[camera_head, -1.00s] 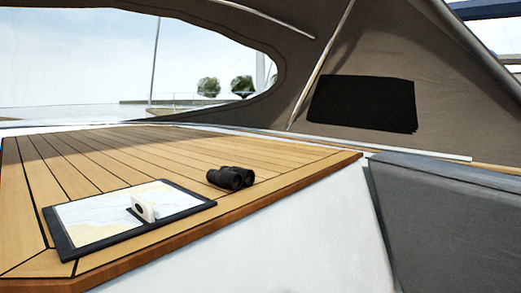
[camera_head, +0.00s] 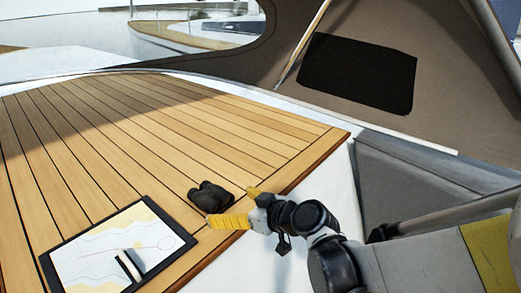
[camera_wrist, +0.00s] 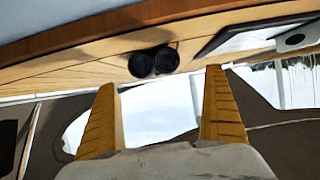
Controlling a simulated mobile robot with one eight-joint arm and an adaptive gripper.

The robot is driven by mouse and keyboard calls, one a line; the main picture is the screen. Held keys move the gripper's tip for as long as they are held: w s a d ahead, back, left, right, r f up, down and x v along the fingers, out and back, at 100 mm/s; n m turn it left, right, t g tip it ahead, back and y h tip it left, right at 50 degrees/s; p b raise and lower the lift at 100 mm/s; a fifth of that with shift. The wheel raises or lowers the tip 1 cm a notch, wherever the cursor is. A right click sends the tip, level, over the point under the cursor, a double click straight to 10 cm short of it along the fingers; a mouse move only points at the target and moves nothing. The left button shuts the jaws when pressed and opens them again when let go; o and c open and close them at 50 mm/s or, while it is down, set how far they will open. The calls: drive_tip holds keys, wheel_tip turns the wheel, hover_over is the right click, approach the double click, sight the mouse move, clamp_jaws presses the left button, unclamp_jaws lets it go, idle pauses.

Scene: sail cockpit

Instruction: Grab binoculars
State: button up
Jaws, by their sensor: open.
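The black binoculars (camera_head: 211,196) lie on the wooden slatted table (camera_head: 150,130), near its right edge. In the wrist view the binoculars (camera_wrist: 153,62) show their two round lenses toward the camera, above the gap between my fingers. My gripper (camera_head: 240,206) has two yellow fingers and is open and empty. It is at the table's edge, close to the binoculars on their right and lower side; I cannot tell whether a finger touches them. In the wrist view my gripper (camera_wrist: 163,108) has its fingers spread apart.
A framed chart (camera_head: 115,245) lies on the table left of the binoculars, with a small white and black item (camera_head: 130,265) on it. A grey cushioned seat (camera_head: 410,180) is at the right. The table's far part is clear.

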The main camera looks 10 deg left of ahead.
sight(211, 195)
drive_tip(key=shift+w+a+r, duration=0.1)
drive_tip(key=shift+w+r, duration=0.2)
drive_tip(key=shift+r, duration=0.25)
drive_tip(key=shift+w+a+p, duration=0.15)
drive_tip(key=shift+w+p, duration=0.05)
drive_tip(key=shift+p, duration=0.1)
drive_tip(key=x, duration=0.5)
drive_tip(key=shift+a, duration=0.15)
drive_tip(key=p+x, duration=0.2)
drive_tip(key=x, duration=0.3)
drive_tip(key=shift+w+a, duration=0.15)
drive_tip(key=shift+w, duration=0.1)
drive_tip(key=shift+s, duration=0.1)
drive_tip(key=shift+c, duration=1)
drive_tip(key=c, duration=1.1)
